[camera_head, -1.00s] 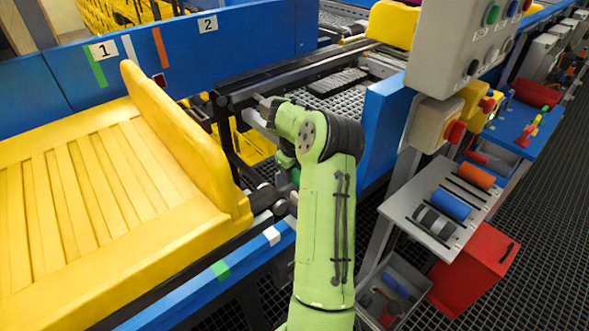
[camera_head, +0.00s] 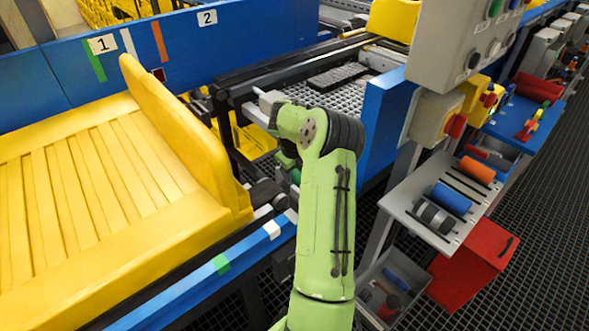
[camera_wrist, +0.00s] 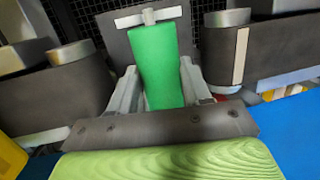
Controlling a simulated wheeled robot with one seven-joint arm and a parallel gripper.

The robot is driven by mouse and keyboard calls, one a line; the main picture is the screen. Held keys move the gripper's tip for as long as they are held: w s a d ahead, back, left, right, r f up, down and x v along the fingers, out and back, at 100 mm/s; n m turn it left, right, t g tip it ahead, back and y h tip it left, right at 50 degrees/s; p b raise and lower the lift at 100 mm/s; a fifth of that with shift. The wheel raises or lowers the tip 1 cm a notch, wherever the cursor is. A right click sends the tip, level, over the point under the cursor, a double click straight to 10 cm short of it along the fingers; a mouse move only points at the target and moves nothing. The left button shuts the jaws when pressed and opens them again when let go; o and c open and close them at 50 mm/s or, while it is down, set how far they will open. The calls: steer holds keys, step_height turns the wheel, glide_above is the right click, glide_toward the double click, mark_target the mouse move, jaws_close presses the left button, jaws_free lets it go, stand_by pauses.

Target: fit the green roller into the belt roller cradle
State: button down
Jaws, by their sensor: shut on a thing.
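The green roller (camera_wrist: 155,75) stands out ahead of my gripper in the wrist view. My gripper (camera_wrist: 158,88) is shut on it, with a grey finger along each side. A pale bar crosses the roller's far end, in front of a dark grey plate (camera_wrist: 118,35). Dark grey blocks with metal cylinders (camera_wrist: 70,52) stand to the left and right of the roller, apart from it. I cannot tell for sure which of these parts is the belt roller cradle. In the head view my arm covers most of the gripper, and a bit of green (camera_head: 295,176) shows beside it.
A yellow slatted tray (camera_head: 75,200) lies on the left behind a blue rail (camera_head: 190,285). A blue post (camera_head: 385,120) stands right of my arm. A grey rack (camera_head: 410,195) with blue, orange and black rollers and a red box (camera_head: 470,265) are at the right.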

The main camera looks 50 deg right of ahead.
steer(key=shift+f, duration=0.65)
steer(key=shift+c, duration=2.2)
jaws_free()
steer(key=p+v, duration=0.4)
steer(key=v, duration=1.1)
steer(key=shift+a+r+p, duration=0.15)
steer(key=shift+r+p, duration=0.2)
